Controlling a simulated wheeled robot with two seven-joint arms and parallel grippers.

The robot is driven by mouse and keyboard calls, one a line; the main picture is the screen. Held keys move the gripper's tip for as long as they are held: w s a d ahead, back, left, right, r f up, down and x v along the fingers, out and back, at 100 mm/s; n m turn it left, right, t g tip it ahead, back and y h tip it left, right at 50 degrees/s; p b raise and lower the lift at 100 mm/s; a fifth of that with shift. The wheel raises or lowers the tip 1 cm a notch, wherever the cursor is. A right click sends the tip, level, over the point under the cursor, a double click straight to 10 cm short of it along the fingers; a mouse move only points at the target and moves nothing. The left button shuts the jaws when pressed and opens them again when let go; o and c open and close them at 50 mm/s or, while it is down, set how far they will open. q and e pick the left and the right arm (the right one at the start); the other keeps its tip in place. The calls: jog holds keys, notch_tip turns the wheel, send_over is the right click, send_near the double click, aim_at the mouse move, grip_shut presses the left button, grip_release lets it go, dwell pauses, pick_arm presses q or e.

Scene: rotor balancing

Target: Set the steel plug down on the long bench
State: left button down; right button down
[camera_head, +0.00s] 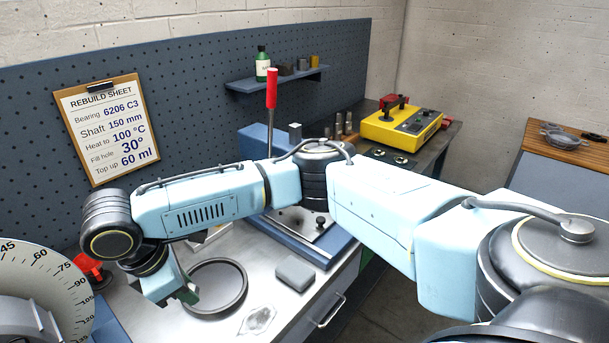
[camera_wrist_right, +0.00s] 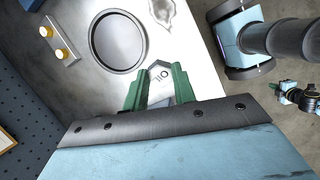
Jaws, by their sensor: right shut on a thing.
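The long bench (camera_head: 258,262) has a bare steel top. My right gripper (camera_head: 188,294) reaches over it from the right, beside a dark round tray (camera_head: 216,314). In the right wrist view the green jaws (camera_wrist_right: 159,88) are shut on a pale piece with dark marks, which I take for the steel plug (camera_wrist_right: 160,77). The plug is hidden in the head view. Its height over the bench is hard to tell. A small dark part with a green tip at the right edge of the wrist view may be my left gripper (camera_wrist_right: 281,95); its jaws cannot be made out.
A grey block (camera_head: 295,272) and a clear flat piece (camera_head: 257,320) lie right of the tray. A press with a red handle (camera_head: 271,88) and a yellow box (camera_head: 401,126) stand farther back. A dial (camera_head: 62,265) is at the lower left. Bare steel shows between them.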

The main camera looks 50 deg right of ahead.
jog(key=s+a+f+n+y+p, duration=0.1)
jog(key=a+f+n+p, duration=0.1)
jog(key=n, duration=1)
jog(key=s+a+f+n+y+p, duration=0.1)
jog(key=f+n+p, duration=0.4)
jog(key=n, duration=0.7)
jog(key=shift+s+a+f+n+y, duration=0.3)
jog(key=shift+a+f+y, duration=0.25)
jog(key=shift+a+y, duration=0.2)
jog(key=shift+d+f, duration=0.1)
notch_tip(320, 180, down, 10)
jog(key=shift+r, duration=0.1)
jog(key=shift+f+b, duration=0.25)
jog(key=shift+b, duration=0.05)
jog(key=c, duration=1.1)
grip_release()
jog(key=shift+c, duration=0.2)
